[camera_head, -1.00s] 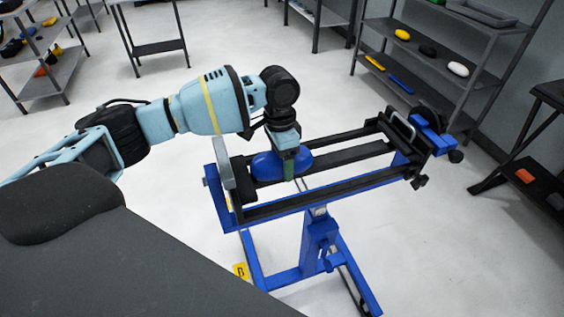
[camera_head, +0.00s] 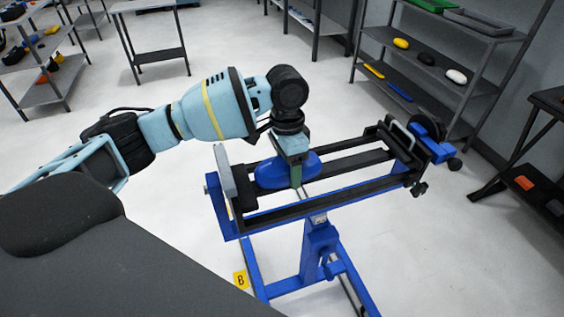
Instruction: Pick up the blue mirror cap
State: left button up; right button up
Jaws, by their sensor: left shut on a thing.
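The blue mirror cap (camera_head: 272,172) is a smooth, rounded piece at the left part of the black and blue stand (camera_head: 340,202). My left gripper (camera_head: 295,172) comes down on it from above and is shut on it. The gripper's fingers cover part of the cap. Whether the cap touches the stand's rails or is just above them I cannot tell. My right gripper is not in view.
A grey shelf (camera_head: 440,60) at the back right holds yellow, black and white pieces. Other shelves stand at the far left (camera_head: 48,92). A dark table (camera_head: 548,190) is at the right edge. Pale floor around the stand is clear. A yellow "B" tag (camera_head: 241,280) is low on the stand.

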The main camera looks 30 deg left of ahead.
pick_arm(q)
jog(key=s+d+r, duration=0.1)
jog(key=s+d, duration=0.6)
jog(key=d, duration=0.3)
jog(key=shift+s+d+r+p, duration=0.2)
jog(key=shift+d+p, duration=0.1)
jog(key=shift+p, duration=0.1)
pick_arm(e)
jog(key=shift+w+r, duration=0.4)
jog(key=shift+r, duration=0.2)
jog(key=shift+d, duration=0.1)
pick_arm(q)
jog(key=s+a+n, duration=0.5)
jog(key=a+n, duration=0.3)
jog(key=a, duration=0.1)
jog(key=shift+r+t+p, duration=0.35)
jog(key=shift+t, duration=0.05)
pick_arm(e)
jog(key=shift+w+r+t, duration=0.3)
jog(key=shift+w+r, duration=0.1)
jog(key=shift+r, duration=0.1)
pick_arm(q)
jog(key=shift+s, duration=0.1)
